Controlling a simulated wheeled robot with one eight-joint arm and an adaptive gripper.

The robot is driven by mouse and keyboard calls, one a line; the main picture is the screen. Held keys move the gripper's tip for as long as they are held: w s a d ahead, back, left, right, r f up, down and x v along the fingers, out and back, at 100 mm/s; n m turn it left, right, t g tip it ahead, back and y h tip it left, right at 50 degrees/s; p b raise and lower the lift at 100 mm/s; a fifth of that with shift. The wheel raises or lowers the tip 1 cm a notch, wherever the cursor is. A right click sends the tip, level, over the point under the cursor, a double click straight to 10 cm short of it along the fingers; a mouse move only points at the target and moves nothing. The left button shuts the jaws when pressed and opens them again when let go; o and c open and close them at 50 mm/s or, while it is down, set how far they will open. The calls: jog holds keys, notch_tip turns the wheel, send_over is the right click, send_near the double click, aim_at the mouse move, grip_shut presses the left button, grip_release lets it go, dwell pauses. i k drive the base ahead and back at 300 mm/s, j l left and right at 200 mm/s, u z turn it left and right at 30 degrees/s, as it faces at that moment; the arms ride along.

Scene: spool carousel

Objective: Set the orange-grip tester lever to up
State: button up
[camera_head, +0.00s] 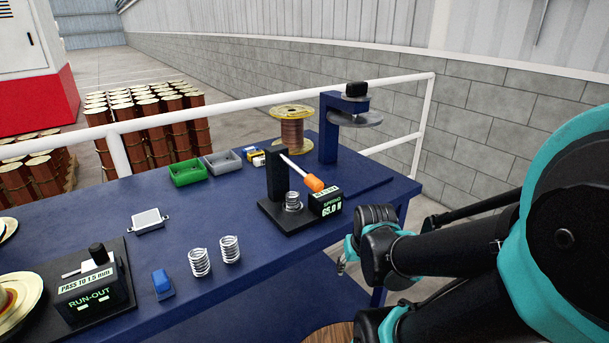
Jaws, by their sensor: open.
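The spring tester (276,180) stands on the blue table, with a black post on a black base. Its lever has a pale metal shaft (294,166) and an orange grip (314,183). The shaft slopes down to the right from the post, so the grip is lower than the pivot. A coil spring (292,201) stands on the base under the lever. The tester's box (326,202) has a display reading "SPRING 65.0 N". My arm comes in from the right, in front of the table's right end. My gripper's fingers cannot be made out.
Two loose springs (200,262), a blue block (162,284) and a run-out gauge (92,290) are at the front left. Green (187,173) and grey bins (222,163) stand behind. A copper spool (292,130) and blue stand (329,128) are at the back. A white rail (220,123) runs behind.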

aim_at(311, 181)
jog(key=k+j+z, duration=0.2)
jog(key=k+j, duration=0.5)
jog(key=k, duration=0.05)
